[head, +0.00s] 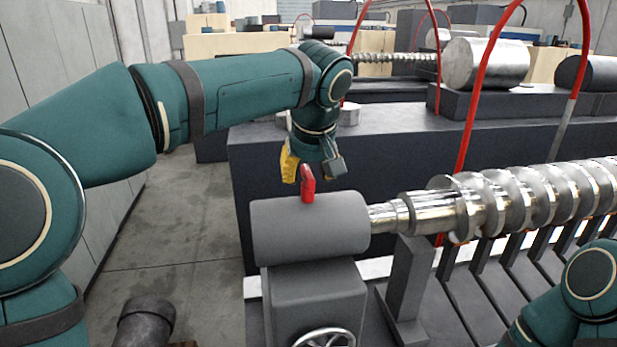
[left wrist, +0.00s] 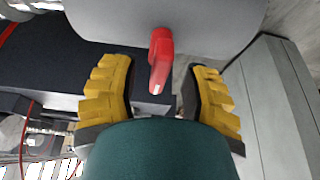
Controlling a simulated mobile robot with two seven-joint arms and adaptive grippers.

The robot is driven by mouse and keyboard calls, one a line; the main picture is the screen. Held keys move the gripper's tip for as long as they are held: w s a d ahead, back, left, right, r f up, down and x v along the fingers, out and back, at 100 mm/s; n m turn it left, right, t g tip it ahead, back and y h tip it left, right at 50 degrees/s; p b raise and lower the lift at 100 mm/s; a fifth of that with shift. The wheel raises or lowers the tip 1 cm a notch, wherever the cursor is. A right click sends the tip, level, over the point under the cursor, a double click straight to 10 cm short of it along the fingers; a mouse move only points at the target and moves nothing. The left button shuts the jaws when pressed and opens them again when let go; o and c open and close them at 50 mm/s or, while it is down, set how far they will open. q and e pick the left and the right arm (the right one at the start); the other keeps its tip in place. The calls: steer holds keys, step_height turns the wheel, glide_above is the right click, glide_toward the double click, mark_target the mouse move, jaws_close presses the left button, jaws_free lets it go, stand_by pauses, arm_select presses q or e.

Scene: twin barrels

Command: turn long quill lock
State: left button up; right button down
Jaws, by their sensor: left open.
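The quill lock is a short red lever (head: 307,184) on top of a grey cylindrical quill housing (head: 312,226). In the left wrist view the red lever (left wrist: 160,60) stands out from the grey housing (left wrist: 170,22). My left gripper (head: 312,170) is just above and behind the lever in the head view. Its yellow-padded fingers (left wrist: 160,95) are spread wide, with the lever between them and a gap on each side. They do not appear to touch it. My right gripper is out of sight; only part of my right arm shows at the lower right.
A shiny screw shaft (head: 520,200) runs right from the housing. A handwheel (head: 325,338) sits below it. A dark machine bed (head: 400,155) lies behind, with red hoses (head: 480,85) in front of it. Open concrete floor (head: 170,225) lies to the left.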

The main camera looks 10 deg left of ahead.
arm_select(q)
steer(key=shift+w+f, duration=0.15)
steer(key=shift+f, duration=0.2)
steer(key=shift+o, duration=0.3)
jaws_close()
